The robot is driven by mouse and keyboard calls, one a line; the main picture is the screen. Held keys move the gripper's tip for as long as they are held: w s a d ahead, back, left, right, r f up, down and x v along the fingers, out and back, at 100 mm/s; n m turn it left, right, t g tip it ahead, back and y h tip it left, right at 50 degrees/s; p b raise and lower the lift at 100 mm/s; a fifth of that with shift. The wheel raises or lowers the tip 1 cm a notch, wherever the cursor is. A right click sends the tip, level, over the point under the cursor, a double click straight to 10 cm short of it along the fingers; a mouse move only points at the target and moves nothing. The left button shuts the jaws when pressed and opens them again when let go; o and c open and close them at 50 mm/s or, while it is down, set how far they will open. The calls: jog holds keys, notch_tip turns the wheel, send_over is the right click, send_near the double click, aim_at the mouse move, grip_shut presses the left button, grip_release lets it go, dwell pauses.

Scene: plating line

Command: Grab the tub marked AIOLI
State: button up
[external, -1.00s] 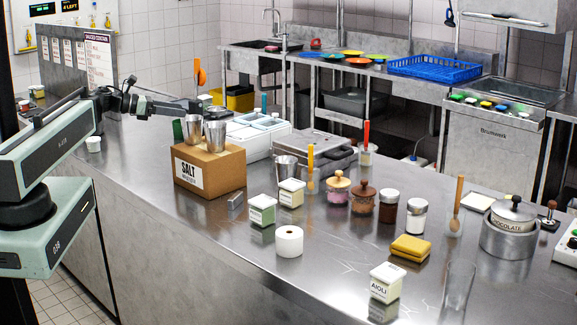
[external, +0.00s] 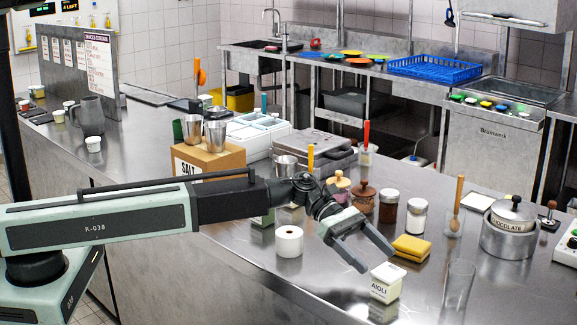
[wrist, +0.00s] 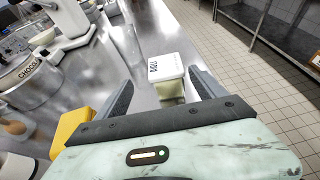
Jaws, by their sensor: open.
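The tub marked AIOLI (external: 386,283) is a small square white tub with a flat lid. It stands upright on the steel counter near its front edge. My gripper (external: 378,258) is open and empty, with its fingers pointing down towards the tub from the upper left. In the wrist view the tub (wrist: 167,74) stands ahead, between the two open fingers and nearer the right one. In the external view the fingertips are just above and left of the tub; I cannot tell whether they touch it.
A clear glass (external: 458,286) stands right of the tub. A yellow sponge (external: 411,247) lies behind it, with a pot marked CHOCOLATE (external: 509,238) farther right. A white roll (external: 289,241) stands to the left. In the wrist view the counter edge and tiled floor (wrist: 265,85) lie to the right.

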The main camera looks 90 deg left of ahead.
aim_at(397, 284)
jog(key=shift+w+d+f, duration=0.1)
jog(key=shift+d+f, duration=0.1)
jog(key=shift+d, duration=0.35)
jog(key=shift+w+d+f, duration=0.1)
jog(key=shift+d+f, duration=0.05)
jog(key=shift+d, duration=0.35)
jog(key=b+x, duration=0.1)
jog(key=x, duration=0.2)
jog(key=b+x, duration=0.2)
jog(key=x, duration=0.2)
jog(key=shift+w+d+f, duration=0.1)
jog(key=shift+w+f, duration=0.05)
jog(key=shift+f, duration=0.2)
jog(key=shift+r, duration=0.1)
jog(key=c, duration=1.6)
jog(key=shift+c, duration=0.2)
jog(key=shift+r, duration=0.1)
jog(key=shift+r+p, duration=0.35)
notch_tip(397, 284, up, 3)
jog(key=p, duration=0.3)
jog(key=s+r+p, duration=0.1)
jog(key=s, duration=1.5)
